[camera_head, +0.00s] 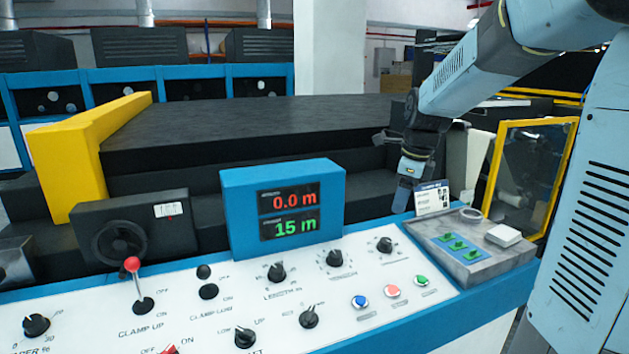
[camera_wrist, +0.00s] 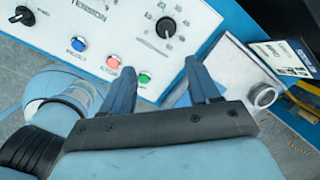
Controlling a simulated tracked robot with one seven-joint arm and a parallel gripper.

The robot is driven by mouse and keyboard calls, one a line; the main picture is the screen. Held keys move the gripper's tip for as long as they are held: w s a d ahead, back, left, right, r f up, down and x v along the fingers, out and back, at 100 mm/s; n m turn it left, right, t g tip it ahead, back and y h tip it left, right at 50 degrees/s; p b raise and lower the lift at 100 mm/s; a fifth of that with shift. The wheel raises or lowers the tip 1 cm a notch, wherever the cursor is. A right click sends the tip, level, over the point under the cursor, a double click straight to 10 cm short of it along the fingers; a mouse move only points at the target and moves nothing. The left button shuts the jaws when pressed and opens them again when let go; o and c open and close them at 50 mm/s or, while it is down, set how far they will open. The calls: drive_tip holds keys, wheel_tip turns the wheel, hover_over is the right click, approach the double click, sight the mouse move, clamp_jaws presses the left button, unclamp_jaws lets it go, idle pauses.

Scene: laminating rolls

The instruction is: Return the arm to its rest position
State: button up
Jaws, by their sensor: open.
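My arm reaches in from the top right of the head view and bends down, with my gripper (camera_head: 402,194) at its end. The gripper points down over the back right part of the control panel (camera_head: 365,262), near a small printed card. In the wrist view my gripper (camera_wrist: 163,82) has two blue fingers spread apart, with nothing held between them. The panel with its knobs and buttons shows beyond the fingertips. The fingers look clear of the panel's controls, but the exact height above it is hard to tell.
A grey tray (camera_head: 468,272) with green-topped pieces, a white block (camera_head: 503,236) and a ring (camera_head: 470,215) sits at the panel's right. The card (camera_head: 432,198) stands behind it. A blue display box (camera_head: 240,215) stands left of my gripper; a yellow-framed guard (camera_head: 530,180) is at right.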

drive_tip(key=s+a+r+n+t, duration=0.1)
drive_tip(key=s+r+n, duration=0.1)
drive_tip(key=s+n, duration=0.9)
drive_tip(key=s+a+r+n+t+h, duration=0.1)
drive_tip(key=s+r+n+t, duration=0.1)
drive_tip(key=s+n, duration=1)
drive_tip(key=shift+s+n, duration=0.3)
drive_tip(key=shift+n, duration=0.1)
